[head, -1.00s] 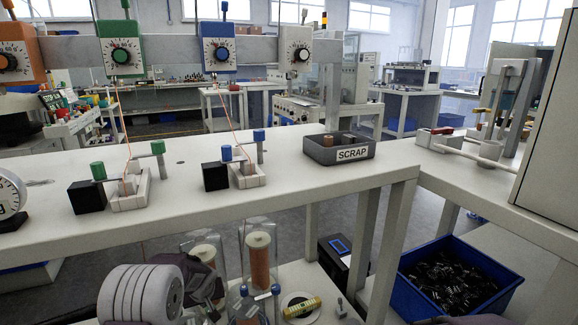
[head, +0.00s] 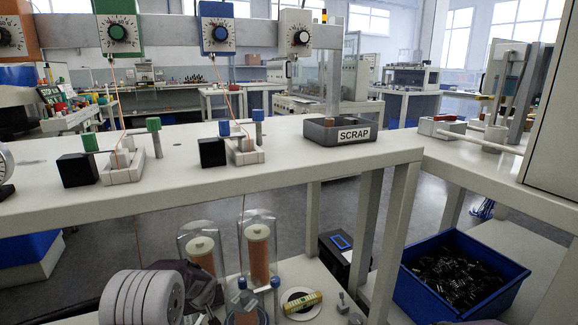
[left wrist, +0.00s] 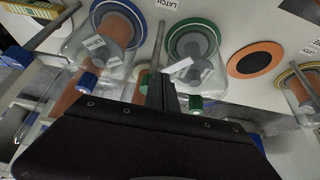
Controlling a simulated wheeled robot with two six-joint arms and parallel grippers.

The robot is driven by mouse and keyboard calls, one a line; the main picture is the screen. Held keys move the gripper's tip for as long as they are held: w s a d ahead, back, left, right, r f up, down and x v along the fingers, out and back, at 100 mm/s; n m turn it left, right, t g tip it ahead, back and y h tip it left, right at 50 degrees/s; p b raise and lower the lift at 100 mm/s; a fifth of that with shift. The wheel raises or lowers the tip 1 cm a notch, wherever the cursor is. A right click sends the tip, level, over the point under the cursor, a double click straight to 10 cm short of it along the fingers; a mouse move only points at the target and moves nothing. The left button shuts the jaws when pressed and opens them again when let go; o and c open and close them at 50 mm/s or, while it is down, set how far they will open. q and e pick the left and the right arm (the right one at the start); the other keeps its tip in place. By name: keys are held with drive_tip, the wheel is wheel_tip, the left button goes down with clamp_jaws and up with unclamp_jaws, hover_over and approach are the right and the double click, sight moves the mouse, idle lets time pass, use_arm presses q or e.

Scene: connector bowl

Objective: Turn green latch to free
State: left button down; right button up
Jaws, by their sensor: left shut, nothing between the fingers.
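In the left wrist view, two green caps, one (left wrist: 196,103) right of my left gripper's fingers and one (left wrist: 146,80) just left of them, sit below the green-ringed jar (left wrist: 197,42). I cannot tell whether the fingers touch the latch. My left gripper (left wrist: 161,92) is shut and empty. In the head view my left arm covers the lower left of the shelf, and its fingers are hidden. Another green-capped latch (head: 153,125) stands on the upper bench beside a black block. My right gripper is not in view.
Clear jars with copper coils (head: 257,255) and blue-capped posts (head: 275,282) stand on the lower shelf, close to my left arm. The upper bench (head: 300,165) overhangs behind. A blue bin (head: 463,297) of dark parts is at right. An orange disc (left wrist: 256,60) lies right of the green-ringed jar.

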use_arm(q)
drive_tip(key=shift+w, duration=0.15)
drive_tip(key=shift+w+d, duration=0.1)
drive_tip(key=shift+d, duration=0.1)
idle(0.6)
wheel_tip(320, 180, up, 6)
drive_tip(key=d+p, duration=0.1)
drive_tip(key=p, duration=0.1)
drive_tip(key=shift+s+d, duration=0.15)
drive_tip(key=shift+s, duration=0.1)
idle(0.7)
